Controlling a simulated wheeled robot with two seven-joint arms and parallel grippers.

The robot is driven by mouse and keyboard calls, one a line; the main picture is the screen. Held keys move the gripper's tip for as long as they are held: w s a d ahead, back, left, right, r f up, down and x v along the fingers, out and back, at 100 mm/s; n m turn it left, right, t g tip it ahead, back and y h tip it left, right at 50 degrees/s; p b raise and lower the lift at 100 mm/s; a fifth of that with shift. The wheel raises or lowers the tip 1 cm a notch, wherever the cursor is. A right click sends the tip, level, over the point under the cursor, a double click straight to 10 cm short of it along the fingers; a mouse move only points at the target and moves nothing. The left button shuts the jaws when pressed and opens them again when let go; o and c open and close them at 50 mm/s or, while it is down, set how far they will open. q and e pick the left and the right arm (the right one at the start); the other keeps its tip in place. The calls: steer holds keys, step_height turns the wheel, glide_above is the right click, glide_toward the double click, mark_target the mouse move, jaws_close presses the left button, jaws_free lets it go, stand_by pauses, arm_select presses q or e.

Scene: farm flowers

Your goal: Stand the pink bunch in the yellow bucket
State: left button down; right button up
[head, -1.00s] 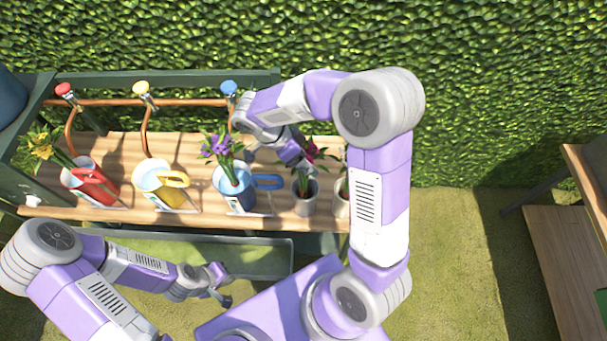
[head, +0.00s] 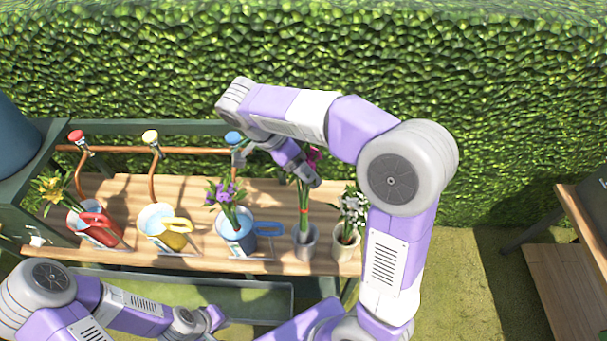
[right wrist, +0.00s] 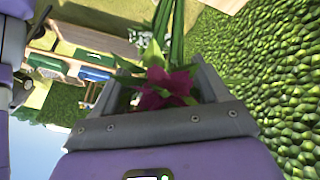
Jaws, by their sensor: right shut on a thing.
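The pink bunch (head: 304,200) has magenta blooms and long green stems with a red band. My right gripper (head: 315,181) is shut on it near the blooms, and the stems hang down over the grey pot (head: 305,243). I cannot tell if their ends are still inside its mouth. In the right wrist view the magenta bloom (right wrist: 165,88) shows between the fingers. The yellow bucket (head: 176,241) stands upright on the bench further left, under the yellow tap, with pale blue inside. My left gripper (head: 212,319) is open and empty, low in front of the bench.
The red bucket (head: 101,235) holds yellow flowers. The blue bucket (head: 237,240) holds purple flowers and stands between the yellow bucket and the grey pot. White flowers stand in a pale pot (head: 346,248) on the right. Copper pipes and taps run along the back.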

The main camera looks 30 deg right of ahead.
steer(key=shift+r, duration=0.25)
step_height(320, 180, up, 2)
steer(key=shift+r+p, duration=0.2)
steer(key=shift+p, duration=0.95)
steer(key=shift+f, duration=0.1)
